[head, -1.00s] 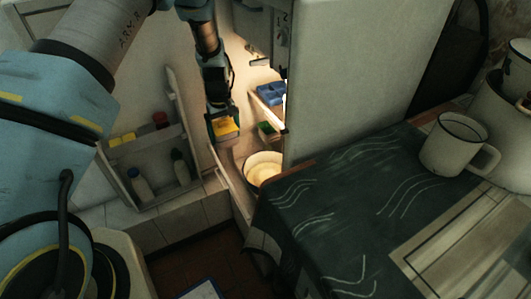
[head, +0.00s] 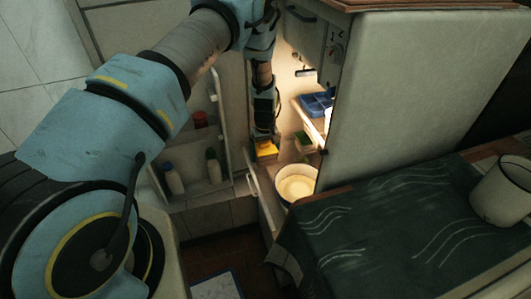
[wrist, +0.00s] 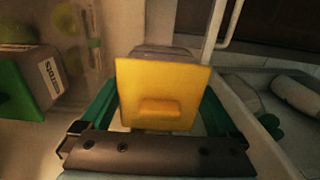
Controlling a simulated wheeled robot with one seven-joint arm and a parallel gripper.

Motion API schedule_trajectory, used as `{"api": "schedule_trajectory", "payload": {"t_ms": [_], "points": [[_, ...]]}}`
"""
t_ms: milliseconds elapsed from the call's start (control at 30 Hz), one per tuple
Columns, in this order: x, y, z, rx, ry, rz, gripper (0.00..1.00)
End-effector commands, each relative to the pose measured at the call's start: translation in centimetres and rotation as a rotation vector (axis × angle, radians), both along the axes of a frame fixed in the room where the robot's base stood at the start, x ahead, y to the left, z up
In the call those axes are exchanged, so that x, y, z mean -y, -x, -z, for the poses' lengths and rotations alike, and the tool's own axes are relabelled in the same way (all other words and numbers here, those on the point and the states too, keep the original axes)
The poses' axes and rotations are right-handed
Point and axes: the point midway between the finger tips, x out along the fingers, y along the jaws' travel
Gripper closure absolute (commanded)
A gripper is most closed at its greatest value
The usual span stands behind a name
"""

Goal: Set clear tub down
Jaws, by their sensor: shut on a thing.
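The clear tub (wrist: 165,52) has a yellow lid (wrist: 162,95) facing the wrist camera; its see-through body shows only in part behind the lid. In the head view the yellow lid (head: 267,150) is small, and the tub's body is hard to make out. My gripper (wrist: 162,88) is shut on the tub, with a green finger on each side. In the head view my gripper (head: 264,138) points down at the open fridge, between its door and its lit inside, up and left of a pale pot.
The pale round pot (head: 297,185) stands low in the fridge. A blue tray (head: 317,104) and a green box (head: 304,140) sit on shelves above it. The open door's rack (head: 207,170) holds bottles at left. A clothed counter (head: 385,225) carries a mug (head: 503,192) at right.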

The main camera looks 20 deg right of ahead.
Motion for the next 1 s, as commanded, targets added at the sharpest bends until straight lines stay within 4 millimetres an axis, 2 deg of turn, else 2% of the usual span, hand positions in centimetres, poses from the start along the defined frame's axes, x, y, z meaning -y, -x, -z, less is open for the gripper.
{"api": "schedule_trajectory", "payload": {"t_ms": [367, 400, 767, 867, 1000], "points": [[0.0, -0.1, 0.5, 0.001, 0.001, 0.000, 0.75], [0.0, 0.0, 0.3, 0.001, 0.001, 0.000, 0.00], [0.1, -0.1, -0.4, 0.002, 0.001, 0.000, 0.00], [0.1, -0.1, -1.7, 0.004, 0.002, 0.001, 0.00], [0.1, -0.1, -4.6, 0.004, 0.002, 0.001, 0.00]]}}
